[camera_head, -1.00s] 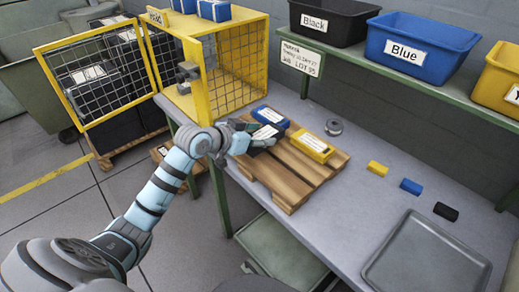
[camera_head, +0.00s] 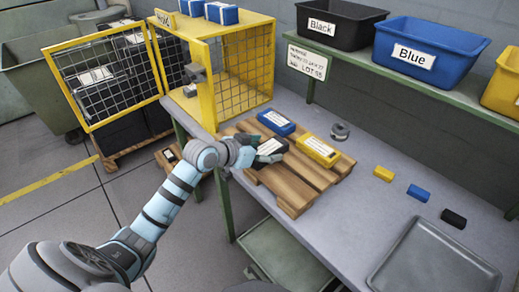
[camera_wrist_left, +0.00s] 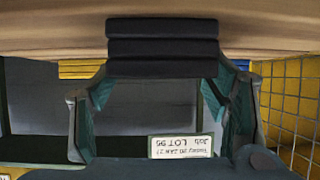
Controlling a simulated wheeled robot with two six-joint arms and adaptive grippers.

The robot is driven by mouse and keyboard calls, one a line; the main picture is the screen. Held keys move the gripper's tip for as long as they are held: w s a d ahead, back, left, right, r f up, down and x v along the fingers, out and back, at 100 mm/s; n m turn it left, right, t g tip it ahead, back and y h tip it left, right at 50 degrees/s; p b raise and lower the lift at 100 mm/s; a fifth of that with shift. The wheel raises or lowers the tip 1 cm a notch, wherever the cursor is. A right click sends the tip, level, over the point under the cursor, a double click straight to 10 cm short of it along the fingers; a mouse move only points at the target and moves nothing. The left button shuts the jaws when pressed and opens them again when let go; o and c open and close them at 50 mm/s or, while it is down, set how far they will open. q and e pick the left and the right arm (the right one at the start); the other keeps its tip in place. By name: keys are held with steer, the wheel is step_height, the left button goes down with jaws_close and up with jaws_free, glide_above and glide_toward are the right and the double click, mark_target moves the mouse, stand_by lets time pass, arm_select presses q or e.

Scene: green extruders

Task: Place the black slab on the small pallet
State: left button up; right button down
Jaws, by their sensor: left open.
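The black slab (camera_head: 272,146) with a white label lies on the small wooden pallet (camera_head: 293,203) on the table. A blue slab (camera_head: 276,121) and a yellow slab (camera_head: 318,152) lie on the same pallet. My left gripper (camera_head: 262,153) is open at the near left end of the black slab. In the left wrist view, which is upside down, the black slab (camera_wrist_left: 162,47) rests against the wood, and the open fingers (camera_wrist_left: 160,88) stand on either side of its near end. I cannot tell if a finger touches it. My right gripper is out of view.
A yellow wire cage (camera_head: 240,75) with an open door stands behind left. A tray (camera_head: 435,262) and small yellow, blue and black blocks (camera_head: 453,218) lie to the right. Bins, one blue (camera_head: 425,55), stand on the shelf above. A metal ring (camera_head: 340,131) lies behind the pallet.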

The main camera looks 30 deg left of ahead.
arm_select(q)
steer(key=p+v, duration=0.4)
steer(key=v, duration=0.8)
